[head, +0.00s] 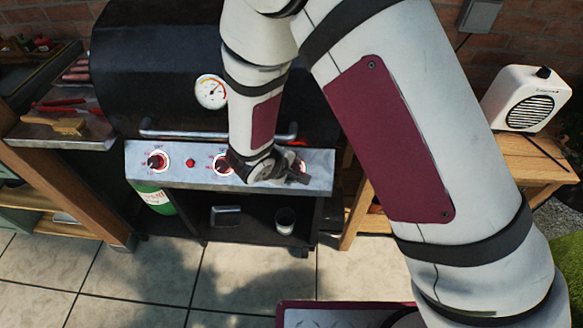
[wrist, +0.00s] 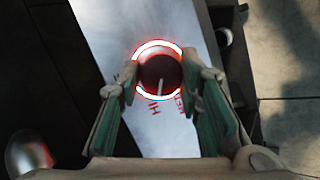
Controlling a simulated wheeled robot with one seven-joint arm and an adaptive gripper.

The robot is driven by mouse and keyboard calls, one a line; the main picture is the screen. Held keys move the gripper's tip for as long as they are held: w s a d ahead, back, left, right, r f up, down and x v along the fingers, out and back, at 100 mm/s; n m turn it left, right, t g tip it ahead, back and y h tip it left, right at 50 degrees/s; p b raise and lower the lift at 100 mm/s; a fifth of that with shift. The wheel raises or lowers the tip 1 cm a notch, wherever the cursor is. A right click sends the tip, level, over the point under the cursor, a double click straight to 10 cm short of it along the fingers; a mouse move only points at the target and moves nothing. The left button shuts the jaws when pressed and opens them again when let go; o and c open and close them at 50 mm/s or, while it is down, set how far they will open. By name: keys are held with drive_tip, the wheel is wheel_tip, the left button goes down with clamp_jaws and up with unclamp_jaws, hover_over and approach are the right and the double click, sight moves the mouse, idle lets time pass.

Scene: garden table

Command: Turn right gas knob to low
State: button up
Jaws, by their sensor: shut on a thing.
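The gas grill's control panel (head: 140,172) runs below the black lid in the head view. The left knob (head: 157,161) is dark with a lit red-and-white ring, and a middle knob (head: 222,163) shows beside my arm. My gripper (head: 292,172) is at the right end of the panel, covering most of the right knob there. In the wrist view, my gripper (wrist: 167,82) has its fingers on both sides of the right knob (wrist: 160,72), shut on it. The knob is dark red with a pale pointer line and a glowing ring. Red lettering shows on the panel, partly hidden.
A lid handle (head: 180,134) runs just above the panel. A small red button (head: 190,163) sits between the left and middle knobs. A white radio (head: 526,98) stands on a wooden side table at right. A green gas bottle (head: 155,198) and a cup (head: 285,220) are below.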

drive_tip(key=n+b, duration=0.2)
drive_tip(key=n+t+b, duration=0.1)
drive_tip(key=b, duration=0.1)
drive_tip(key=shift+f+n+h, duration=0.25)
drive_tip(key=shift+n+h, duration=0.05)
drive_tip(key=n+b, duration=0.2)
drive_tip(key=n+t+b, duration=0.1)
drive_tip(key=n+b, duration=0.1)
drive_tip(key=shift+s+f+t, duration=0.1)
drive_tip(key=shift+t, duration=0.2)
drive_tip(key=n+t+b, duration=0.1)
drive_tip(key=n+b, duration=0.3)
drive_tip(key=n, duration=0.1)
drive_tip(key=shift+s, duration=0.1)
drive_tip(key=shift+n+t+b, duration=0.6)
drive_tip(key=shift+n+b, duration=0.45)
drive_tip(key=shift+n, duration=0.55)
drive_tip(key=shift+s, duration=0.1)
drive_tip(key=o, duration=1.1)
